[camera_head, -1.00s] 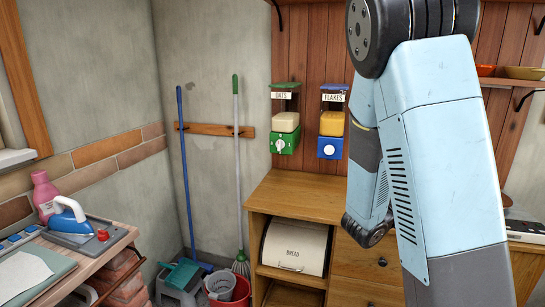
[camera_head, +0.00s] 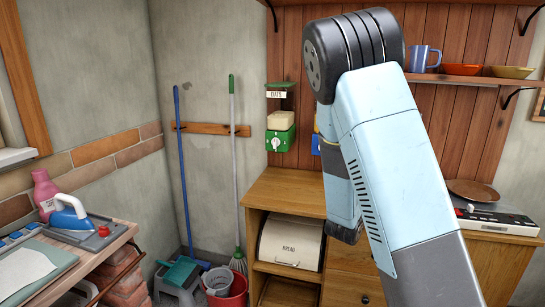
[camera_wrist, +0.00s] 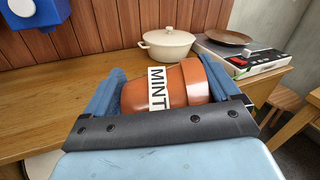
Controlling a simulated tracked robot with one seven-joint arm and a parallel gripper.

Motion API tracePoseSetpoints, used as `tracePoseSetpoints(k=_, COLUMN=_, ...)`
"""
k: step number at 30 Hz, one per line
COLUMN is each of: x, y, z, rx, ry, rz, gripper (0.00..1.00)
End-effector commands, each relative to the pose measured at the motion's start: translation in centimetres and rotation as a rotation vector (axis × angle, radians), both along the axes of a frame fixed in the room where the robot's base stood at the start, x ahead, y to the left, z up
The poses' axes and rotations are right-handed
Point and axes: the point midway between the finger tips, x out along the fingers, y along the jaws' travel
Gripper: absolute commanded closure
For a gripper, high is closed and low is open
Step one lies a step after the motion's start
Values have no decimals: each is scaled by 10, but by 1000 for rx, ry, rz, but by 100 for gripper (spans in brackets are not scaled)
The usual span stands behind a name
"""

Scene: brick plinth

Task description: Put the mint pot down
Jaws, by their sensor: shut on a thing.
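The mint pot (camera_wrist: 190,84) is a terracotta pot with a white label reading MINT, low in the middle of the wrist view. My gripper (camera_wrist: 163,90) is shut on it, with a blue finger on each side. In the head view my arm hides the gripper and pot.
On the counter stand a cream lidded casserole (camera_wrist: 166,45) and a hob (camera_wrist: 240,58) with a brown pan (camera_wrist: 228,37). A blue dispenser (camera_wrist: 38,12) hangs at the left. The counter's left part (camera_head: 290,190) is clear. A shelf (camera_head: 450,79) holds a blue mug (camera_head: 420,58) and bowls.

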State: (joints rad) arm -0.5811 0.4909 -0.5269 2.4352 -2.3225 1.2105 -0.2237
Motion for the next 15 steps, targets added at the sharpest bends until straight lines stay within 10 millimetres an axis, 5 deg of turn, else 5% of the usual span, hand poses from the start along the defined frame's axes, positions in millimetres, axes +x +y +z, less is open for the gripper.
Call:
tracePoseSetpoints(k=6, x=47, y=42, z=-38, rx=-3, ry=4, rz=197, gripper=64)
tracePoseSetpoints(k=15, x=77, y=77, z=-72, rx=-1, ry=0, rz=353, gripper=64)
